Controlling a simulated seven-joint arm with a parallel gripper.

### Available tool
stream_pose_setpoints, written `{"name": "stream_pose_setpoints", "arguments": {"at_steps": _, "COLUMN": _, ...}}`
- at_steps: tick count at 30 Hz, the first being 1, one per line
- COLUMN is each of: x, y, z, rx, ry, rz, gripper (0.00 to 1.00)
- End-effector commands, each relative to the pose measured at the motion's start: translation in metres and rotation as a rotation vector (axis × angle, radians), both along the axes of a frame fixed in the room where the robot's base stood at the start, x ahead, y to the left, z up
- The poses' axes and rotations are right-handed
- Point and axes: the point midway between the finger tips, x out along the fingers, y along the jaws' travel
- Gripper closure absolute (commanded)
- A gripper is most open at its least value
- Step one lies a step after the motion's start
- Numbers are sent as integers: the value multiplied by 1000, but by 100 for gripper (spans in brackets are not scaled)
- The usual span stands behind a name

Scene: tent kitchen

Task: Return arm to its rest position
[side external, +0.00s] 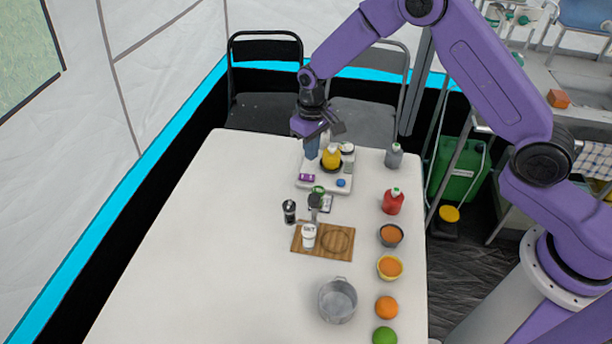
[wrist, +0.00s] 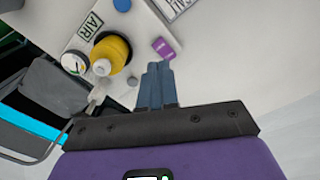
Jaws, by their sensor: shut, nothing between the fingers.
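My arm is purple and reaches in from the right in the side external view. My gripper (side external: 311,155) points down over the far end of the white table (side external: 190,250), by the left edge of a white tray (side external: 315,185). In the wrist view the two blue-grey fingers of my gripper (wrist: 157,66) lie together, shut and empty. A purple block (wrist: 163,47) shows just beyond the fingertips. How high the fingertips are above the tray is hard to tell.
A wooden board (side external: 316,249) with a white cup (side external: 308,236) and a metal pot (side external: 337,300) stand nearer. The table's left side is clear.

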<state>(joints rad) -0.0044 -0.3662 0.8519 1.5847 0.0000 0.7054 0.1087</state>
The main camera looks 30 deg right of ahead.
Motion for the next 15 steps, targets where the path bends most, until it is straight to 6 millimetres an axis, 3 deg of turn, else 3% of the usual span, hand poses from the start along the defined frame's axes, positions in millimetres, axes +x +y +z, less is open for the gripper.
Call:
{"name": "stream_pose_setpoints", "arguments": {"at_steps": 11, "x": -1, "y": 0, "z": 1, "rx": 0, "ry": 0, "rz": 2, "gripper": 100}}
{"name": "stream_pose_setpoints", "arguments": {"at_steps": 15, "x": -11, "y": 5, "z": 14, "rx": 2, "ry": -4, "rz": 36, "gripper": 100}}
